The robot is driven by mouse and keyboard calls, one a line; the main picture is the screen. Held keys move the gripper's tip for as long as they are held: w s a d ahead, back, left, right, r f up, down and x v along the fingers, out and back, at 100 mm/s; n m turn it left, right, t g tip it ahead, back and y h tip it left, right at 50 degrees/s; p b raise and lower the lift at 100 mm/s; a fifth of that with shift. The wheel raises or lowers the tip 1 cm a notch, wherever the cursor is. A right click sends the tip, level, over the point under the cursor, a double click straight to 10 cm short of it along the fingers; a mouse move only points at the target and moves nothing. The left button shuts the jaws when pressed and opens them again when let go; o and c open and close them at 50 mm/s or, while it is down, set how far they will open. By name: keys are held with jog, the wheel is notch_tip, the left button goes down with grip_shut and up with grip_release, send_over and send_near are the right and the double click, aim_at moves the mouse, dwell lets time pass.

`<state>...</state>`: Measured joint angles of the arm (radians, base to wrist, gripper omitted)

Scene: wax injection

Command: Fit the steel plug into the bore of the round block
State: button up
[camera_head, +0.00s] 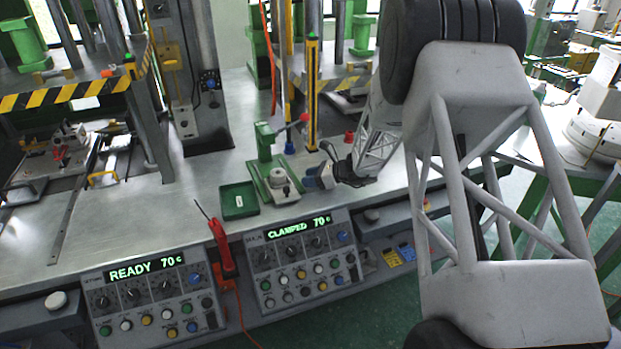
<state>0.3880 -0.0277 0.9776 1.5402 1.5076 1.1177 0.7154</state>
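The round block (279,179) is a small pale metal cylinder seated in a green clamp press (266,150) on the steel bench. My gripper (317,178) is just right of the block, at about its height, with blue-grey fingers pointing left toward it. A small gap seems to separate them. The gripper is too small in view to tell whether it is open or shut. I cannot make out the steel plug; it may be hidden at the fingers. The bore cannot be made out clearly at this size.
Two control panels below read "READY 70" (152,293) and "CLAMPED 70" (303,260). A red tool (222,249) hangs at the bench edge. A yellow-black post (311,95) stands behind my gripper.

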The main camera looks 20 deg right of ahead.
jog(key=shift+r, duration=0.1)
jog(key=v, duration=1.2)
jog(key=shift+r, duration=0.1)
dwell(0.5)
